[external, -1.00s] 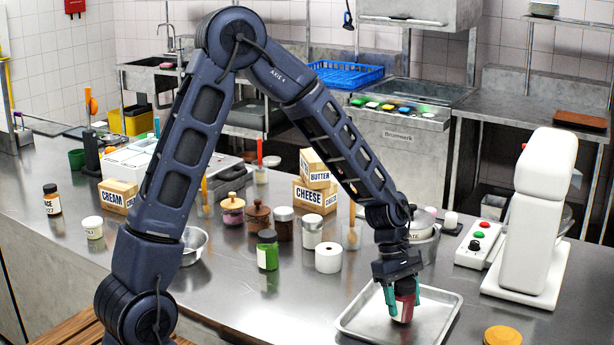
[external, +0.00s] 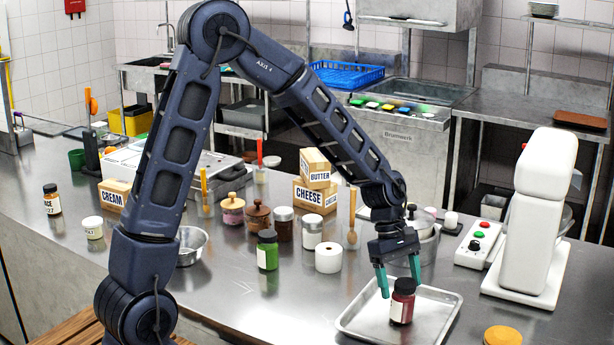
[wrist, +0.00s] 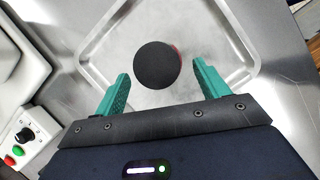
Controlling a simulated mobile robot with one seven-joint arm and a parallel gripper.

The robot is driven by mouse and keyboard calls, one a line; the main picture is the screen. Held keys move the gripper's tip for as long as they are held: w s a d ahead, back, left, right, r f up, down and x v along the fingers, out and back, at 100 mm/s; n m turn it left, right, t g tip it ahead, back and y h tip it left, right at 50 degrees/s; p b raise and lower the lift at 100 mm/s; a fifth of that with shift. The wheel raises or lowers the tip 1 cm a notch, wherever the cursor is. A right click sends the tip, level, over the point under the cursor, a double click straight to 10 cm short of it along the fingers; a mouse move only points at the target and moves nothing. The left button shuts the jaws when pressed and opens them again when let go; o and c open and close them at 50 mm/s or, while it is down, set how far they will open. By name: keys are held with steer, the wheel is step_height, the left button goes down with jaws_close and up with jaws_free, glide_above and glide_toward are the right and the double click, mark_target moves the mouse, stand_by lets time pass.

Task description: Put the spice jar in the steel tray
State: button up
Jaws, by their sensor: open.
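The spice jar (external: 402,303), dark red with a black lid and a pale label, stands upright inside the steel tray (external: 446,334). In the wrist view the jar's black lid (wrist: 157,65) shows from above, with the tray's rim (wrist: 84,55) around it. My gripper (external: 401,288) is open just above and behind the jar. In the wrist view its teal fingers (wrist: 160,85) are spread apart, one to each side of the lid, with a gap to it. Nothing is held.
A white mixer (external: 541,210) and a control box with buttons (external: 480,243) stand right of the tray. An orange round lid (external: 502,336) lies at the front right.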

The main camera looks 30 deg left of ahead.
steer(key=s+a+r+m+t+y, duration=0.1)
steer(key=s+a+r+m+t, duration=0.15)
steer(key=a+r, duration=1.1)
steer(key=s+a+r+m+t+y, duration=0.1)
steer(key=s+a+r+m, duration=0.3)
steer(key=s+a, duration=0.5)
steer(key=s+a+r+m+t+y, duration=0.2)
steer(key=s+a+m, duration=0.4)
steer(key=s+a, duration=0.3)
steer(key=a+r+t, duration=0.1)
steer(key=a+r, duration=0.1)
steer(key=a, duration=0.2)
steer(key=shift+a+r, duration=0.25)
steer(key=shift+r, duration=0.15)
